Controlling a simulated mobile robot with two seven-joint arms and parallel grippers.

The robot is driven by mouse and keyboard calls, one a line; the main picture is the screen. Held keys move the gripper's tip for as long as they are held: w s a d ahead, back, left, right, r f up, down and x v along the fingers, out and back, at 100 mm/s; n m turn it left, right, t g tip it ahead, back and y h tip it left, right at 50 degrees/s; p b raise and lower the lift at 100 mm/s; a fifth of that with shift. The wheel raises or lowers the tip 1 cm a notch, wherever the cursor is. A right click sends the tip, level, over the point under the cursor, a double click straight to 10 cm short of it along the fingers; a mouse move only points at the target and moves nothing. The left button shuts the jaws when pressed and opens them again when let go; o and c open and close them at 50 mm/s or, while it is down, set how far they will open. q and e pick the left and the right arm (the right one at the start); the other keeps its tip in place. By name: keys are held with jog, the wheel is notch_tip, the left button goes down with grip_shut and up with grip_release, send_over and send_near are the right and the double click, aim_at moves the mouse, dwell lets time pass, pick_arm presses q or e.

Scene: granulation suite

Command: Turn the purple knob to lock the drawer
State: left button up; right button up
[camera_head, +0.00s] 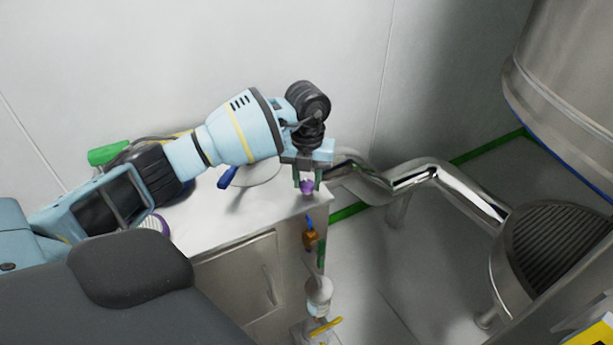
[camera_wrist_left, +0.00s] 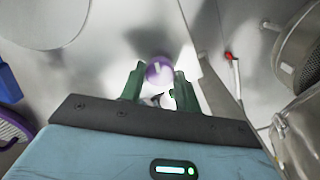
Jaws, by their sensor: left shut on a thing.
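The purple knob (camera_head: 307,187) sits at the right end of the white cabinet's top, near its corner. My left gripper (camera_head: 307,178) reaches down to it from above, with its green fingers on either side of the knob. In the left wrist view the knob (camera_wrist_left: 159,70) shows between the two green fingertips of my left gripper (camera_wrist_left: 159,80), which are shut on it. The drawer front (camera_head: 238,277) is on the cabinet's front face and looks flush, though my body hides part of it. My right gripper is not in view.
The white cabinet top (camera_head: 210,225) carries a blue-handled item (camera_head: 228,177) and a round purple-and-white item (camera_head: 155,223). An orange fitting (camera_head: 310,239) is on the cabinet's right side. A shiny pipe (camera_head: 440,183) runs to a steel vessel at right.

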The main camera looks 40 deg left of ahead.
aim_at(307, 183)
pick_arm(q)
jog(key=m+p, duration=0.1)
jog(key=m, duration=0.2)
jog(key=shift+a+r+m, duration=0.1)
jog(key=shift+m, duration=0.3)
jog(key=m, duration=0.3)
jog(key=shift+m+p, duration=0.3)
jog(key=shift+p, duration=0.05)
jog(key=m, duration=0.4)
jog(key=shift+m, duration=2)
jog(key=o, duration=1)
jog(key=shift+c, duration=0.2)
jog(key=shift+r, duration=3.85)
